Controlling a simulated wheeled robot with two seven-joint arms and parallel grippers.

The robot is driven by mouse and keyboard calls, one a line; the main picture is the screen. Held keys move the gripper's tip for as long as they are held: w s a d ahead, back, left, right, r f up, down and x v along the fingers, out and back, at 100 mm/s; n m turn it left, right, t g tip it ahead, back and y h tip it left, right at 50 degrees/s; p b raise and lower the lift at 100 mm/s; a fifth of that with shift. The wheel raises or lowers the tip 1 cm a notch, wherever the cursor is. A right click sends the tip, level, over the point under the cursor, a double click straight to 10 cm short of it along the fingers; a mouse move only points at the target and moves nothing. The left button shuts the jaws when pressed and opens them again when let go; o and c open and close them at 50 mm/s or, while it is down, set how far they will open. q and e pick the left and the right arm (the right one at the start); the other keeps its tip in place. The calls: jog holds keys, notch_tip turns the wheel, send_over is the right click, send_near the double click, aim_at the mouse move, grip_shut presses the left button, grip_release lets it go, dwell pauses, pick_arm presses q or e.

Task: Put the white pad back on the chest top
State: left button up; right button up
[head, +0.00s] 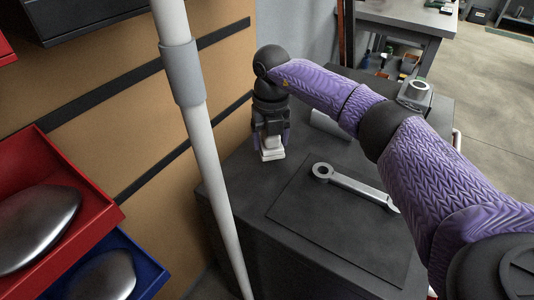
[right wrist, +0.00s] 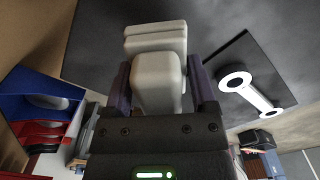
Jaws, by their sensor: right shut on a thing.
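The white pad (head: 271,151) is in my right gripper (head: 270,134), over the far left part of the dark chest top (head: 240,185). In the right wrist view the pad (right wrist: 157,80) is a pale block with wider stepped layers at its far end. The right gripper's two fingers (right wrist: 160,92) are shut on its narrower part. The pad's lower end is at or just above the chest top; I cannot tell whether it touches. My left gripper is not in view.
A ring-ended metal wrench (head: 355,186) lies on a black mat (head: 325,238) on the chest top. A pale cylinder (head: 331,126) lies behind. A white pole (head: 206,140) stands in front at left. Red (head: 95,205) and blue (head: 150,268) bins hold metallic objects.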

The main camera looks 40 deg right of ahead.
aim_at(270, 151)
notch_tip(270, 151, down, 4)
jog(key=shift+r+b, duration=0.15)
jog(key=shift+b, duration=0.5)
jog(key=shift+r, duration=0.2)
jog(key=o, duration=1.1)
jog(key=shift+f, duration=0.1)
notch_tip(270, 151, up, 12)
jog(key=p, duration=0.6)
jog(key=shift+f, duration=0.15)
jog(key=shift+r, duration=0.35)
